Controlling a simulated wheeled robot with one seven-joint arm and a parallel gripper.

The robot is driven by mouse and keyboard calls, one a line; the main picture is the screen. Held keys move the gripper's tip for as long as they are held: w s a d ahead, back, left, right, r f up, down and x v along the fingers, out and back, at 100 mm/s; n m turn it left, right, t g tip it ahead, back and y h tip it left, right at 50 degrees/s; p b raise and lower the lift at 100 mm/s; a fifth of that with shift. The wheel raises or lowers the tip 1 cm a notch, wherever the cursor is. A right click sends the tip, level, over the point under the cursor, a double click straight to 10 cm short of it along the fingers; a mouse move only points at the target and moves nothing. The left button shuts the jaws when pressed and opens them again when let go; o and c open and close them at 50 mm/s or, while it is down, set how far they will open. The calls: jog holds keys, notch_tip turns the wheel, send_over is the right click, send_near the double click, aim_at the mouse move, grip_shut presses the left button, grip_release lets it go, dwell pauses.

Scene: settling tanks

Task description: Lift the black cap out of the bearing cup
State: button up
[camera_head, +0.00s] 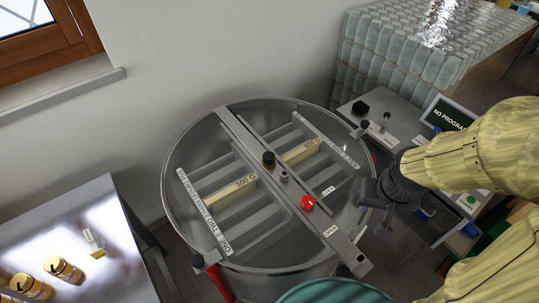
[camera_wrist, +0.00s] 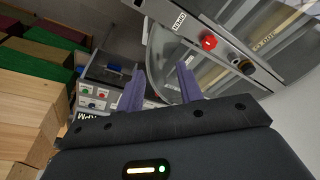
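A dark, round cap (camera_head: 268,157) with a brownish lower part sits near the middle of the metal crossbar (camera_head: 240,128) over the round clear tank. It looks like the black cap; the bearing cup under it is too small to make out. The cap also shows in the wrist view (camera_wrist: 246,67), at the upper right, beyond a red knob. My gripper (camera_head: 372,193) is at the tank's right rim, well apart from the cap. In the wrist view its two purple fingers (camera_wrist: 160,86) are spread with nothing between them.
A red knob (camera_head: 308,202) and a small grey post (camera_head: 284,176) stand on the crossbar near the cap. A control bench with a screen (camera_head: 452,114) is right of the tank. A metal table (camera_head: 75,225) with yellow jars is at left.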

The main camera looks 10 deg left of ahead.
jog(key=shift+o, duration=0.4)
jog(key=shift+s, duration=0.25)
jog(key=o, duration=0.4)
jog(key=shift+s, duration=0.2)
jog(key=shift+c, duration=0.2)
jog(key=shift+o, duration=1.1)
jog(key=w+a+f+n+t+b, duration=0.1)
jog(key=w+f+n+b, duration=0.1)
jog(key=w+f, duration=0.2)
jog(key=shift+w+a+f+b, duration=0.15)
jog(key=shift+w+b, duration=0.2)
jog(key=shift+w, duration=0.05)
jog(key=w+a+f+n+t+y+b, duration=0.2)
jog(key=w+a+f+n+y+b, duration=0.1)
jog(key=w+a, duration=0.3)
jog(key=w+a+f+n+t+y+b, duration=0.2)
jog(key=w+a+f+n+y+b, duration=0.2)
jog(key=a, duration=0.7)
notch_tip(320, 180, down, 2)
jog(key=shift+w+a+n+t+y, duration=0.3)
jog(key=shift+w+y, duration=0.8)
jog(key=shift+w, duration=0.1)
